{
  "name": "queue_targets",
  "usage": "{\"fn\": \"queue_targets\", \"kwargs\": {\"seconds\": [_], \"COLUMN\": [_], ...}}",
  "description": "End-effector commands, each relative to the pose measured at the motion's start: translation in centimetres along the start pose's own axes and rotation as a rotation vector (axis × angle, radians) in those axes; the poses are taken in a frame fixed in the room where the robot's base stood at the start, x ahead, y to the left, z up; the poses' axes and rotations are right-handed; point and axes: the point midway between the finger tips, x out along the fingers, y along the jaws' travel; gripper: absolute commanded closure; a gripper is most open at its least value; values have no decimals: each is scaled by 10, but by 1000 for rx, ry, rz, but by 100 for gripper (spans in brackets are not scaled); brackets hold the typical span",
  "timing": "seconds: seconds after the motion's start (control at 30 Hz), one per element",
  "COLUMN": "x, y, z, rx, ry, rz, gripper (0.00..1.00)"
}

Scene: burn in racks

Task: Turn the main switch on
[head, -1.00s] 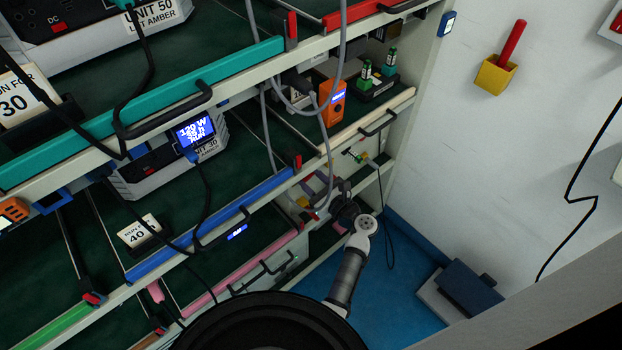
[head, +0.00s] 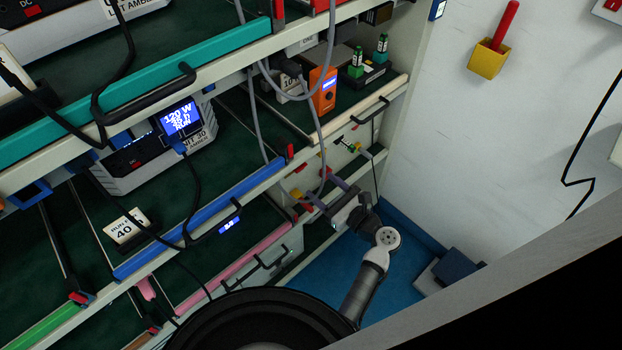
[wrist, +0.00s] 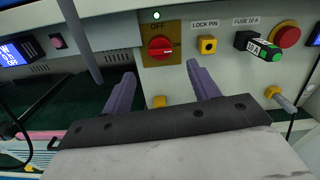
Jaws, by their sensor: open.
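The main switch (wrist: 161,48) is a red rotary knob on a brownish-yellow plate in the wrist view, under the word OFF. Its pointer mark lies about level. A small lamp (wrist: 156,15) above it glows greenish white. My gripper (wrist: 161,72) is open, its two purple fingers on either side below the knob, apart from it and holding nothing. In the head view my gripper (head: 322,190) is at the lower right end of the rack, in front of the panel; the knob is hard to make out there.
Right of the switch are a yellow lock pin (wrist: 208,45), a green-and-black fuse (wrist: 258,46) and a red mushroom button (wrist: 287,36). A grey cable (wrist: 82,40) hangs left of the switch.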

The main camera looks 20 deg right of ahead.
Motion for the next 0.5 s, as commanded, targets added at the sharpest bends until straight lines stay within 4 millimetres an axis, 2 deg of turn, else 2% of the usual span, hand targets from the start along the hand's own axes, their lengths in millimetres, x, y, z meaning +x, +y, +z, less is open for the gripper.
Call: {"fn": "queue_targets", "kwargs": {"seconds": [0.03, 0.2, 0.33, 0.5], "x": [-12, -39, -50, -53], "y": [-1, 0, 0, 0], "z": [-3, -2, -1, 0], "rx": [-1, -1, 0, 1], "ry": [0, 1, 0, 0], "rz": [-5, -2, -1, 0], "gripper": [40, 40, 40, 40]}}
